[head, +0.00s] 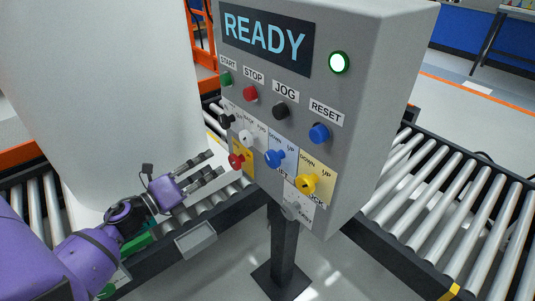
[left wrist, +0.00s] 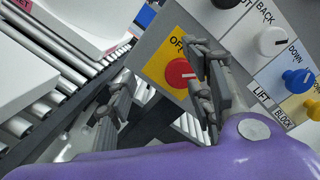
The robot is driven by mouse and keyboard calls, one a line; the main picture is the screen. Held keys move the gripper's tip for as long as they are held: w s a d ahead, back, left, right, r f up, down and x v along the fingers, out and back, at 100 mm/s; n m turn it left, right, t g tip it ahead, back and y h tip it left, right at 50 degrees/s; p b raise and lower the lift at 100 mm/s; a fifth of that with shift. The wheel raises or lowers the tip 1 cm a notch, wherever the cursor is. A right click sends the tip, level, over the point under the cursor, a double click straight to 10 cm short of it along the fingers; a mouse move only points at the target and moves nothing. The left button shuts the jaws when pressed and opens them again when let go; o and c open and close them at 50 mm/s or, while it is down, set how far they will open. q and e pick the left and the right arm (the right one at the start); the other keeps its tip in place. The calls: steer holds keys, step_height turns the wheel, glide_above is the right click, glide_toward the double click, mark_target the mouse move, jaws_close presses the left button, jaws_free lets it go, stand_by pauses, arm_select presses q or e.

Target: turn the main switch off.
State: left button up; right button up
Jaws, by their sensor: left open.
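The main switch is a red rotary knob (head: 237,160) on a yellow plate at the lower left of the grey control panel (head: 375,120). In the left wrist view the red knob (left wrist: 178,72) shows close up, with the letters "OF" above it and the rest of the label hidden by a finger. My left gripper (head: 215,164) is open and empty, its fingers pointing at the knob from the left, seemingly just short of it. In the left wrist view its fingers (left wrist: 162,72) stand apart, one partly in front of the yellow plate. My right gripper is not in view.
The panel's display (head: 265,40) reads READY beside a lit green lamp (head: 339,62). Other knobs sit close by: black, white (head: 247,137), blue (head: 275,158) and yellow (head: 308,183). A large white tank (head: 100,80) stands left. Roller conveyors (head: 440,215) run behind the panel post.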

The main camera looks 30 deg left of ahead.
mark_target(232, 164)
arm_select(q)
steer(key=w+d+m, duration=0.1)
steer(key=d+m+h, duration=0.1)
steer(key=w+d+m+p, duration=0.1)
steer(key=d, duration=0.1)
steer(key=shift+w+m+g+h, duration=0.3)
steer(key=shift+w+g, duration=0.05)
steer(key=shift+g, duration=0.05)
steer(key=shift+x, duration=1.05)
steer(key=shift+w+d, duration=0.15)
steer(key=shift+w, duration=0.35)
steer(key=shift+d, duration=0.1)
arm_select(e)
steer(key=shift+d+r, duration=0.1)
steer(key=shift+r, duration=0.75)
